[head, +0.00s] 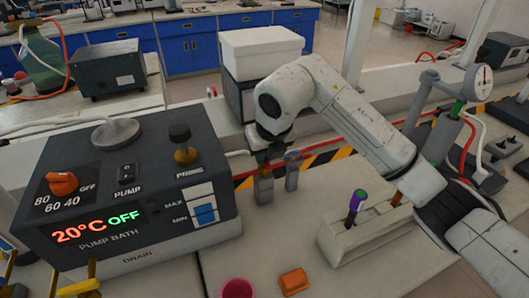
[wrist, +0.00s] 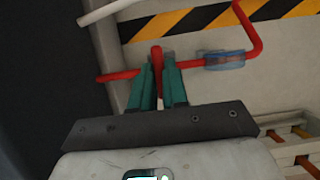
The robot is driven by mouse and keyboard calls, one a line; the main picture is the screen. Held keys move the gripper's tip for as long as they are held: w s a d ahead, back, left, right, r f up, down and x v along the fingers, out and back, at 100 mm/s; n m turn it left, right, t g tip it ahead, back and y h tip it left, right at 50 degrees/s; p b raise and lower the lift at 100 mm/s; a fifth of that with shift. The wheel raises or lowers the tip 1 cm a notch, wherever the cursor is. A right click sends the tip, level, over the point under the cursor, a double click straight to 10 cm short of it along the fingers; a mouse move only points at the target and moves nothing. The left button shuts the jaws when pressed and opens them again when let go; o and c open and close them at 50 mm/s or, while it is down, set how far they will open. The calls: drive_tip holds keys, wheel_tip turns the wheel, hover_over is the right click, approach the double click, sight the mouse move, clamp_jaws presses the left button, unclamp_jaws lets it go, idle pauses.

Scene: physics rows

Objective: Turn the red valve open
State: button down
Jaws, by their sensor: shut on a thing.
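The red valve's handle (wrist: 157,58) shows in the wrist view as an upright red bar on a red pipe, between the teal fingers of my gripper (wrist: 161,72). The fingers are shut on it. In the head view my gripper (head: 263,158) reaches down behind the pump bath's right side, over a small grey valve post (head: 264,188). The arm hides most of the handle there. How far the valve is turned cannot be told.
A blue valve piece (wrist: 225,60) sits close to the right on the red pipe. The dark pump bath (head: 125,185) reads 20°C OFF and stands at left. A slotted block (head: 372,228) holds a purple-handled tool (head: 356,203). An orange block (head: 293,281) lies in front.

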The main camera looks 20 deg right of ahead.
idle(0.4)
drive_tip(key=n+b, duration=0.1)
drive_tip(key=n, duration=0.1)
drive_tip(key=n+y+b, duration=0.1)
drive_tip(key=n, duration=0.1)
drive_tip(key=shift+d+f, duration=0.15)
drive_tip(key=shift+d, duration=0.05)
drive_tip(key=n+y+b, duration=0.1)
drive_tip(key=n, duration=0.1)
drive_tip(key=n+g+y+b, duration=0.1)
drive_tip(key=n, duration=0.1)
drive_tip(key=shift+w+n, duration=0.15)
drive_tip(key=shift+n, duration=0.15)
drive_tip(key=n+g+y+b, duration=0.1)
drive_tip(key=n, duration=0.3)
drive_tip(key=shift+w+d, duration=0.1)
drive_tip(key=n+g, duration=0.1)
drive_tip(key=n, duration=0.1)
drive_tip(key=n+g, duration=0.1)
drive_tip(key=n, duration=0.2)
drive_tip(key=shift+w+r+y, duration=0.1)
drive_tip(key=shift+r+y, duration=0.1)
drive_tip(key=shift+y, duration=0.1)
drive_tip(key=shift+n, duration=0.3)
drive_tip(key=c, duration=1.1)
unclamp_jaws()
drive_tip(key=shift+c, duration=0.2)
